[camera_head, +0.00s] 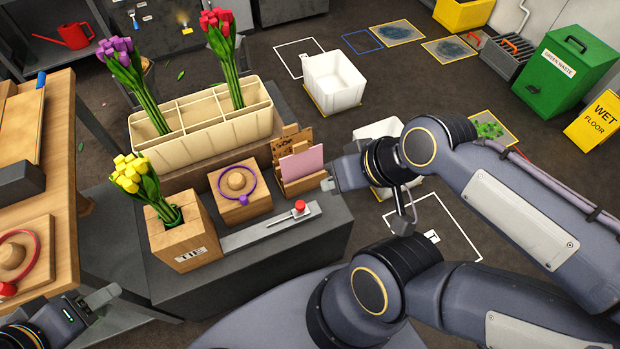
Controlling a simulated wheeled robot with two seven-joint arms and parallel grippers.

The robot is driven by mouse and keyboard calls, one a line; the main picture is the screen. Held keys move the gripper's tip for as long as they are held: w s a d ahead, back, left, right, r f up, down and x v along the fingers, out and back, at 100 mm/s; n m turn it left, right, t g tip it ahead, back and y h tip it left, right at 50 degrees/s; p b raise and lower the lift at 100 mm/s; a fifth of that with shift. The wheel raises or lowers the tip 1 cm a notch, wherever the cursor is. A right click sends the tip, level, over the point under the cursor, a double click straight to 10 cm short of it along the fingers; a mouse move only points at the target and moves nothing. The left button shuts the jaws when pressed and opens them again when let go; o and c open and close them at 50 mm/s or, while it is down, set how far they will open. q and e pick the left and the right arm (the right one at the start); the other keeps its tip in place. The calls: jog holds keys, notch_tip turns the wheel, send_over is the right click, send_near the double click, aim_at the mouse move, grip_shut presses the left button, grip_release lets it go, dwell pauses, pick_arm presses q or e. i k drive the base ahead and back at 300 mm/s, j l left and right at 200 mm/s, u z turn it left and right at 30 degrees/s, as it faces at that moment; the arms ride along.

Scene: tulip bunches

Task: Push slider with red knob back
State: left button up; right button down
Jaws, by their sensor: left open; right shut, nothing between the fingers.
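The slider's red knob (300,205) stands on a grey metal slider plate (245,236), near the right end of its slot. The plate lies on a dark grey bench top, right of the wooden TIE block (182,238). My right gripper (328,184) is shut and empty, a little right of and beyond the knob, with a visible gap between them. My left gripper (108,296) is open and empty at the lower left, far from the slider; part of it is cut off by the picture's edge.
Yellow tulips (133,174) stand in the TIE block. A wooden block with a purple ring (238,185) and a card holder with a pink card (301,163) are behind the slider. A cream divided planter (205,128) holds purple and red tulips. The bench's front is clear.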

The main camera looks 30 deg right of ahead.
aim_at(301, 211)
jog(key=z, duration=0.95)
